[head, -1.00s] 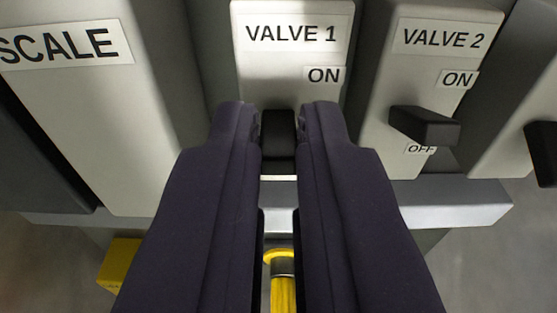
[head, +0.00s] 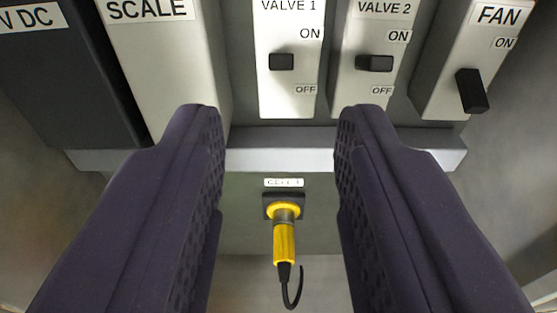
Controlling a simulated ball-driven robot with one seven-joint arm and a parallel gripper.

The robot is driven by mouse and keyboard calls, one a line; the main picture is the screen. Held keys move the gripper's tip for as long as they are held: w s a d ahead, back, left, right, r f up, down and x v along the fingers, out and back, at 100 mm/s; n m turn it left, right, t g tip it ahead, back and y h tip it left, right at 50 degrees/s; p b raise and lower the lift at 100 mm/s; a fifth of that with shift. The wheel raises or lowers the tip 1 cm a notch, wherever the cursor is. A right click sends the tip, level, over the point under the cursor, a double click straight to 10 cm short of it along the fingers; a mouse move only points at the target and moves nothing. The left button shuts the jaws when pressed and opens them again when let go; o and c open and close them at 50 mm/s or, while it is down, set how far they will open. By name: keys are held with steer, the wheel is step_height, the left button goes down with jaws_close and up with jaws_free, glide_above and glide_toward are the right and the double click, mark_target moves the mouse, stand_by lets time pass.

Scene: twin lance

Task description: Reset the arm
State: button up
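My gripper (head: 278,125) is open and empty in the head view, its two dark purple fingers spread wide to either side. Between and beyond the fingertips is the panel with the VALVE 1 switch (head: 282,62), a black lever between its ON and OFF labels. The fingers are apart from the lever. The VALVE 2 switch (head: 375,63) sits to its right, also between ON and OFF labels. The FAN switch (head: 472,91) is at the far right, below its ON label; its OFF label does not show.
A yellow connector (head: 284,243) with a black cable is plugged into a labelled socket below the grey ledge (head: 270,160). The SCALE box (head: 160,60) and a dark V DC box (head: 60,85) stand at the left. Open floor shows at the right.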

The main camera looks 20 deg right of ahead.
steer(key=shift+v, duration=0.85)
